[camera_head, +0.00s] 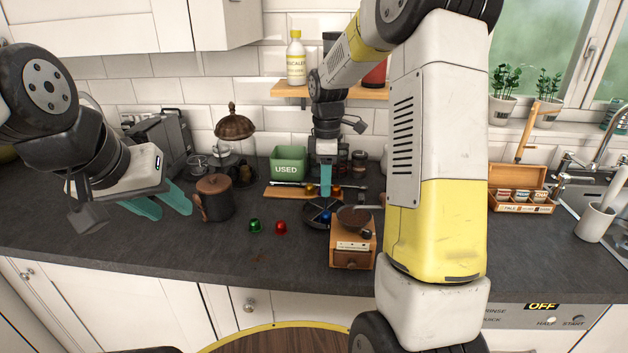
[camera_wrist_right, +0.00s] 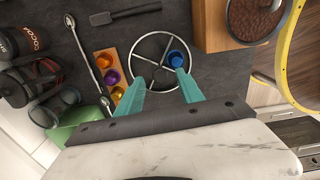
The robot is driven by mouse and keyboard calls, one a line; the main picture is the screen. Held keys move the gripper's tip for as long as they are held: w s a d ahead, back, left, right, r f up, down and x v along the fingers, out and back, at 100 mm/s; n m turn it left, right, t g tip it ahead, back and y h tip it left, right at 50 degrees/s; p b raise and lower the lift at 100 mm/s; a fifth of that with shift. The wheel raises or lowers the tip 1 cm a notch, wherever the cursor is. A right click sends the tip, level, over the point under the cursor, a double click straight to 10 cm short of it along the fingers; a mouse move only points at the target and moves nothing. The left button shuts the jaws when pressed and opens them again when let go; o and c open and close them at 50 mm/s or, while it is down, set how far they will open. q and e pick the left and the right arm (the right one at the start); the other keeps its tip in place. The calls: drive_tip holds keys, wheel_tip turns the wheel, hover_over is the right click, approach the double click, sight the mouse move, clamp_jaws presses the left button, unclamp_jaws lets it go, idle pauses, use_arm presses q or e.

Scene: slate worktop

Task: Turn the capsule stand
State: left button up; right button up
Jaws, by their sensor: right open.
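The capsule stand (camera_head: 308,219) is a dark round ring with spokes, lying on the worktop left of the wooden coffee grinder. It shows as a metal ring with spokes in the right wrist view (camera_wrist_right: 140,44). A blue capsule (camera_wrist_right: 176,58) sits in one section near its rim. My right gripper (camera_head: 326,192) is open above the stand; in the wrist view its teal fingers (camera_wrist_right: 163,84) are spread at the ring's near side, one fingertip near the blue capsule. Contact cannot be told. My left gripper (camera_head: 167,203) is open and empty beside the dark lidded mug.
Green (camera_head: 254,226) and red (camera_head: 281,228) capsules lie left of the stand. The grinder (camera_head: 353,248) stands close on its right. A wooden board (camera_head: 277,193) with several capsules and a green bin (camera_head: 290,162) are behind. The mug (camera_head: 216,200) is near my left gripper.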

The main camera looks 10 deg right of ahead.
drive_tip(key=shift+f, duration=1)
clamp_jaws()
drive_tip(key=shift+m, duration=2.7)
drive_tip(key=shift+r+m, duration=0.1)
drive_tip(key=shift+m, duration=7.4)
